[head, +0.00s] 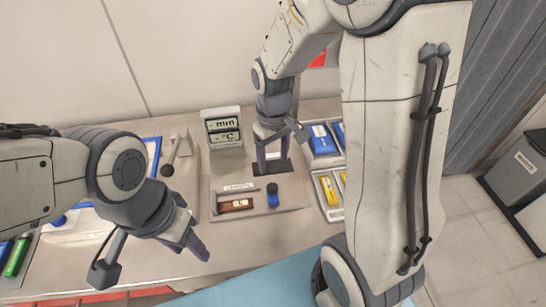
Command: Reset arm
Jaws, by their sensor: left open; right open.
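My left gripper (195,246) is at the lower left of the head view, over the front part of the table, with its dark fingers pointing down and to the right. It is open and holds nothing that I can see. My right gripper (271,163) points down over a black patch on the grey panel at the middle of the table. It is open, and its fingers are close to the panel; whether they touch it I cannot tell. Much of the right side is hidden by my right arm.
A display (222,127) reading min and °C stands at the back. A brown labelled piece (236,204) and a blue-topped knob (272,194) are on the panel (290,202). Trays with blue boxes (321,141) and yellow items (331,192) lie right. A grey bin (522,165) stands far right.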

